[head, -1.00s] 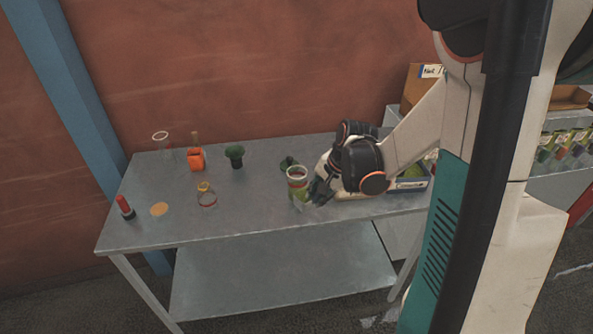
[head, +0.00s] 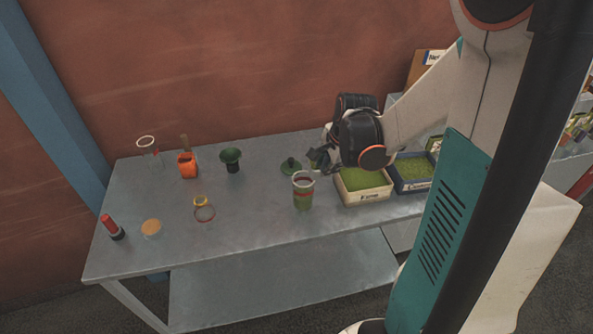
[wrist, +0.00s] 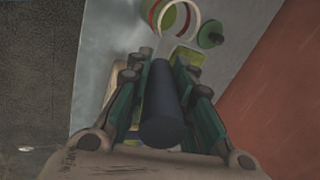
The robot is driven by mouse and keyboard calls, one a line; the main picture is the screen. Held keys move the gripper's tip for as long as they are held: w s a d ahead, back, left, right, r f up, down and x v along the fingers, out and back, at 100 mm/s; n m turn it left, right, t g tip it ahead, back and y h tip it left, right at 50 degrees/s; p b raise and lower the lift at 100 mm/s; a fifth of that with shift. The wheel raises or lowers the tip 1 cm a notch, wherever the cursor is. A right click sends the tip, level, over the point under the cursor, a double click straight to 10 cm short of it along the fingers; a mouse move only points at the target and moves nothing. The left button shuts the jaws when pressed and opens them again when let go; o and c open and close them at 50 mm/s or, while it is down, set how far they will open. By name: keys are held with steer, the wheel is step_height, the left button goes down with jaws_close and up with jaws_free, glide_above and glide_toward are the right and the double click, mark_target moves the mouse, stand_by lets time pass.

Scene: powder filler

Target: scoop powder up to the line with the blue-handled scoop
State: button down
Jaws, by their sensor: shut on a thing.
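My gripper (head: 318,160) is above the table, just behind and right of the clear jar (head: 303,194). In the wrist view my gripper (wrist: 160,75) is shut on the dark blue handle of the scoop (wrist: 162,108). The scoop's pale front end points toward the jar's rim; its bowl and any powder in it cannot be made out. The jar stands upright, with green powder inside and a red band around it. A cream tray of green powder (head: 364,201) is right of the jar, below my gripper. A blue tray of green powder (head: 414,187) is beside it.
A dark green lid (head: 291,167) lies behind the jar. A green funnel-like piece (head: 231,160), an orange holder (head: 187,166), a clear glass vessel (head: 204,210), a red-topped marker (head: 112,227) and an orange disc (head: 151,227) stand leftward. The table's front middle is clear.

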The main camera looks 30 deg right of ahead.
steer(key=shift+w+a+r, duration=0.1)
steer(key=shift+w, duration=0.05)
steer(key=shift+a+r+h+p, duration=0.25)
steer(key=shift+a+h+p, duration=0.1)
steer(key=shift+h, duration=0.15)
steer(key=a+h, duration=0.1)
steer(key=a+g+h, duration=0.1)
steer(key=h, duration=0.1)
steer(key=w+n+h, duration=0.1)
steer(key=shift+a+r+g, duration=0.35)
steer(key=shift+a+g, duration=0.05)
steer(key=shift+d, duration=0.1)
steer(key=shift+w+a+n+h, duration=0.15)
steer(key=shift+a+n+h, duration=0.25)
steer(key=shift+h, duration=0.5)
steer(key=shift+r, duration=0.1)
